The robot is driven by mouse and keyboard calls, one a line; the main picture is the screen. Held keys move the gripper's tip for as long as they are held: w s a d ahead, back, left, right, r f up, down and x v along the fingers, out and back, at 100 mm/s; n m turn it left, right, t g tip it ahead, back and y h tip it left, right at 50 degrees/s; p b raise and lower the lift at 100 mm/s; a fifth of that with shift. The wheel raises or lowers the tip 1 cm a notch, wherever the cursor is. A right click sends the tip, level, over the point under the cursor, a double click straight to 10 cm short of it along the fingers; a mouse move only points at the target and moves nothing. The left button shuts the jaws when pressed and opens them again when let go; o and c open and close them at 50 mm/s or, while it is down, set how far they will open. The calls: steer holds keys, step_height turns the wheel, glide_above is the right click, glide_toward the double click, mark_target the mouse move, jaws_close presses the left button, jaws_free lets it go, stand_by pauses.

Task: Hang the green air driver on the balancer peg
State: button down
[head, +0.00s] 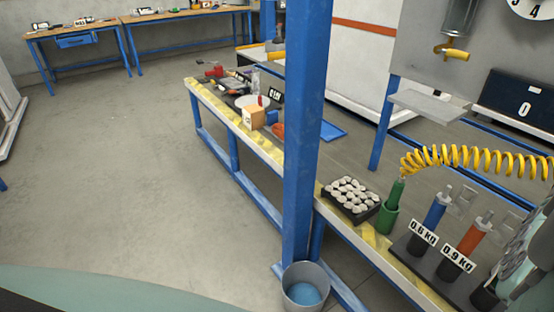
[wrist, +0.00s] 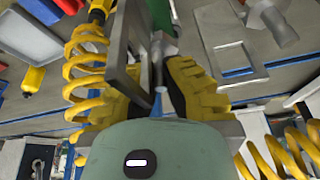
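The green air driver (head: 396,192) stands upright in a green cup (head: 388,219) on the bench in the head view. A yellow coiled hose (head: 480,156) runs from its top to the right. A yellow piece (head: 454,52) sticks out under a clear cylinder on the grey panel at top right; I cannot tell if it is the balancer peg. My gripper (wrist: 155,85) shows in the wrist view, its yellow and black fingers apart on either side of a narrow gap. Grey and dark parts show in the gap; I see nothing clearly held. The fingertips are not visible in the head view.
A blue driver (head: 435,209) and an orange driver (head: 474,235) stand right of the green one, labelled 0.6 kg and 0.9 kg. A black tray of pale pieces (head: 350,198) is left of it. A blue post (head: 302,130) and a bucket (head: 305,288) stand at the bench front.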

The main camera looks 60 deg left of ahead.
steer(key=shift+w+f, duration=0.15)
steer(key=shift+f, duration=0.5)
steer(key=c, duration=1.4)
jaws_free()
